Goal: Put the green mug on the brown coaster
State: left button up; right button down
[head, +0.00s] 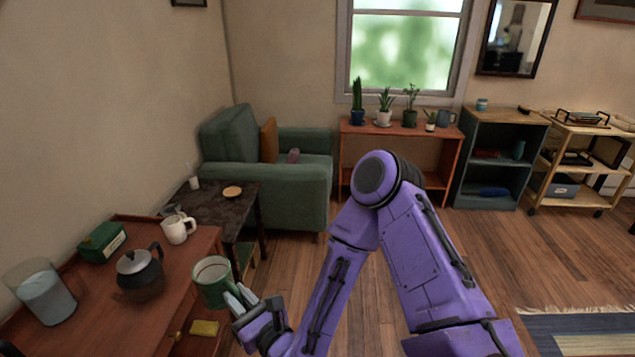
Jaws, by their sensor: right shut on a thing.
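The green mug (208,287), with a pale inside, is at the right edge of the reddish wooden table. My right gripper (238,300) is shut on its right side. I cannot tell whether the mug's base touches the table. A small round tan-brown disc (233,192), which looks like the brown coaster, lies on the dark side table (222,215) behind the wooden table. Nothing stands on the disc. My left gripper is not in view.
On the wooden table (192,256) are a white mug (178,231), a dark pot with a metal lid (140,278), a green box (102,242) and a glass jar (45,292). A white cup (194,183) stands left of the disc. A green armchair (300,180) is behind.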

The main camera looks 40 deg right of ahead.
aim_at(235, 192)
jog(key=z, duration=1.7)
jog(key=i, duration=3.6)
jog(key=u, duration=3)
